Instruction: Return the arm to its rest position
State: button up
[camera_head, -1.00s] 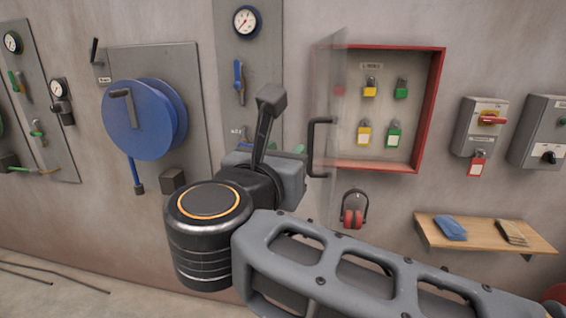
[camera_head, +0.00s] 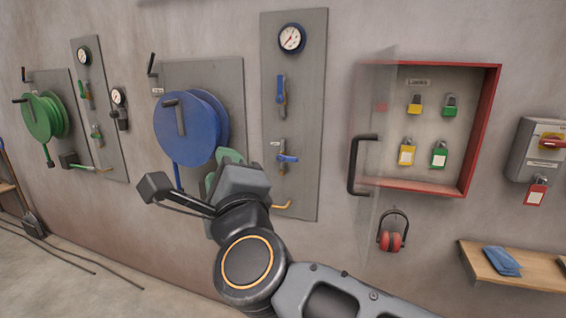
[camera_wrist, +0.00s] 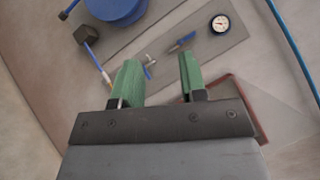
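My gripper (camera_wrist: 158,82) shows in the wrist view with its two green fingers well apart and nothing between them. In the head view my gripper (camera_head: 222,165) is at the middle, in front of the wall between the blue hose reel (camera_head: 187,128) and the grey gauge panel (camera_head: 308,190). Its fingers are mostly hidden there behind my wrist. My arm is bent and reaches in from the lower right. The wrist view also shows the blue reel (camera_wrist: 115,8) at the top and the gauge panel (camera_wrist: 200,50) beyond the fingers.
A red-framed lock cabinet (camera_head: 482,130) hangs to the right, its clear door (camera_head: 372,110) swung open toward me. A wooden shelf (camera_head: 535,275) juts out at lower right. A green reel (camera_head: 42,118) is at far left. Open floor lies lower left.

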notch_tip(320, 180, down, 20)
jog(key=s+d+n+g, duration=0.1)
jog(key=d+n+g, duration=0.1)
jog(key=n+g, duration=1.25)
jog(key=s+d+f+n+h, duration=0.1)
jog(key=d+f+h, duration=0.3)
jog(key=d, duration=0.7)
jog(key=s+d+f+n+h, duration=0.2)
jog(key=s+d+f+h, duration=0.1)
jog(key=d+f, duration=0.6)
jog(key=d+g+h, duration=0.1)
jog(key=d, duration=0.2)
jog(key=shift+s+p, duration=0.2)
jog(key=shift+p, duration=0.15)
